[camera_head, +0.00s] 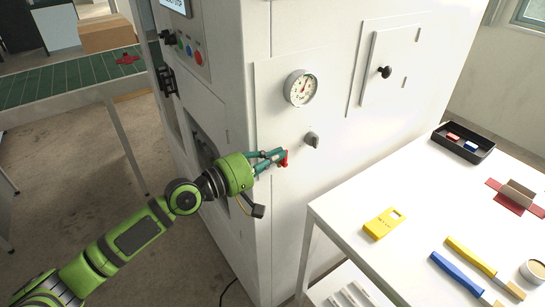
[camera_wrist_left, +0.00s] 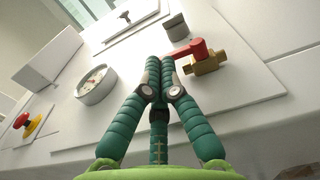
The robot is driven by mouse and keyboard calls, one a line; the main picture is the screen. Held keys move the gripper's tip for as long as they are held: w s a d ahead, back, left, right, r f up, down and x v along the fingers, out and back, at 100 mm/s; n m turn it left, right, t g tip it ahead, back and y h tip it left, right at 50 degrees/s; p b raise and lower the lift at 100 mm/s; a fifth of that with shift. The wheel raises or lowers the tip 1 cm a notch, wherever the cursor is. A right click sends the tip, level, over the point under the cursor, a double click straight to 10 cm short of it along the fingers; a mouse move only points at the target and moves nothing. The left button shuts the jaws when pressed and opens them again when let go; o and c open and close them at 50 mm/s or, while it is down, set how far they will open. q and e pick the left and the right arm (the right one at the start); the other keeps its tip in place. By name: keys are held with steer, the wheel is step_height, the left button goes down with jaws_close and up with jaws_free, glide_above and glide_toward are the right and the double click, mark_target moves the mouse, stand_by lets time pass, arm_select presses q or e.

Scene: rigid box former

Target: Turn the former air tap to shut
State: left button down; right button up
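The air tap has a red lever (camera_wrist_left: 188,49) on a brass body (camera_wrist_left: 206,66) on the white machine's front. In the wrist view the lever points left, towards my fingertips, and looks roughly in line with the body. In the head view only a bit of the red lever (camera_head: 285,161) shows; the brass is hidden. My left gripper (camera_head: 279,157) is at the tap. In the wrist view its green fingers (camera_wrist_left: 160,70) are brought together with nothing seen between them, their tips beside the lever's end. I cannot tell whether they touch it. My right gripper is not in view.
A pressure gauge (camera_head: 301,88) and a grey knob (camera_head: 312,140) sit on the panel close to the tap. A white table (camera_head: 340,207) at the right holds a yellow device (camera_head: 384,224), a black tray (camera_head: 463,143) and tools. A green conveyor (camera_head: 70,82) stands at the left.

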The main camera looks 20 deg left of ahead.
arm_select(q)
steer(key=shift+w+r, duration=0.1)
steer(key=shift+r, duration=0.1)
steer(key=shift+w+d+r+p, duration=0.3)
steer(key=shift+w+d+p, duration=0.15)
steer(key=shift+w+d, duration=0.3)
steer(key=shift+w, duration=0.15)
stand_by(0.5)
